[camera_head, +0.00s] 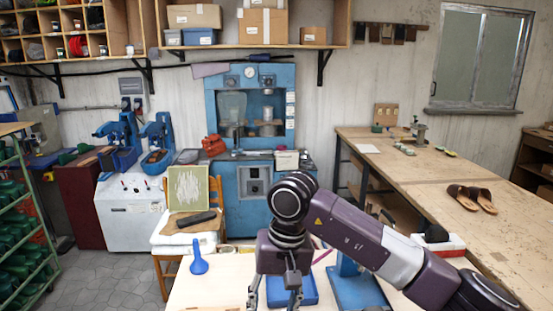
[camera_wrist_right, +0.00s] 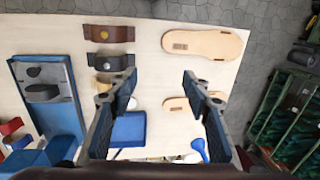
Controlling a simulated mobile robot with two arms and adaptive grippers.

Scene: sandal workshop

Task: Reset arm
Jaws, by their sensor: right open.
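My right arm comes in from the lower right in the head view. It bends at a raised purple elbow and its right gripper (camera_head: 274,298) points down over the pale work table (camera_head: 215,283). In the right wrist view the two fingers of the right gripper (camera_wrist_right: 158,84) stand wide apart with nothing between them. The pale table top (camera_wrist_right: 158,50) lies below them, and the fingers look clear of the things on it. My left gripper is not in view.
A blue tray (camera_head: 305,288) lies under the gripper, with a blue squeeze bulb (camera_head: 198,258) to its left. The wrist view shows sandal soles (camera_wrist_right: 203,43) and brown straps (camera_wrist_right: 108,33). A chair (camera_head: 190,235) and blue press (camera_head: 250,110) stand behind; sandals (camera_head: 470,197) rest on the right-hand bench.

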